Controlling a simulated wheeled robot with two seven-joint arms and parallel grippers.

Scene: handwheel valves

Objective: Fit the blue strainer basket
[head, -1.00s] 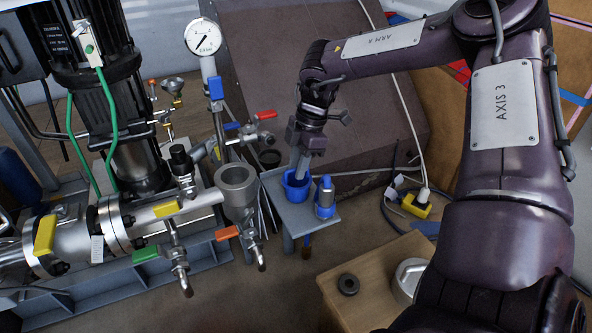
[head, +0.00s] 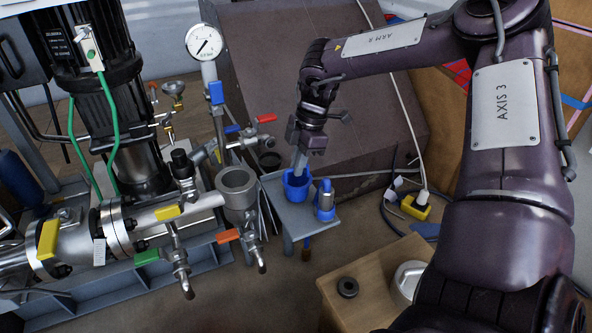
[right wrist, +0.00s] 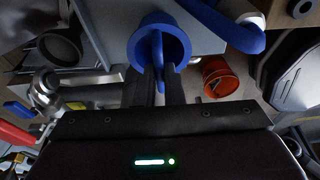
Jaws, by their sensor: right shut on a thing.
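The blue strainer basket (head: 297,187) is an open blue cup at the small grey side shelf, and it also shows in the right wrist view (right wrist: 160,36). My right gripper (head: 300,168) points down at it; its two dark fingers (right wrist: 160,88) are closed on a thin blue upright part of the basket. I cannot tell whether the basket rests on the shelf or hangs just above it. A grey open-topped round housing (head: 237,184) on the pipework is left of the basket, with its bore empty as far as I see. My left gripper is out of view.
The grey shelf (head: 298,218) also carries a blue-and-grey part (head: 325,200) close right of the basket. Lever valves with orange (head: 228,236), red and blue handles surround the housing. A wooden box (head: 372,284) holds a black ring (head: 347,287) and a metal part.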

